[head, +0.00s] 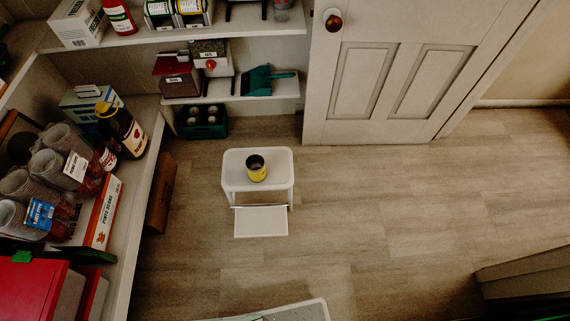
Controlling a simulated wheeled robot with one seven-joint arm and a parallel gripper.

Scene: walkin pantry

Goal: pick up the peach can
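A short can (256,170) with a yellow side and a dark top stands upright on the top step of a white step stool (235,181). Its label is too small to read, so I cannot confirm that it is the peach can. Other cans (160,10) with pale and green labels stand in a white rack on the upper back shelf. My gripper is not in view.
Wood-look floor is clear around the stool, mostly to its right. Shelves with bottles (125,130), plastic cups (62,140) and boxes (103,213) line the left. A white door (385,60) stands behind. A green crate (203,122) sits under the back shelf.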

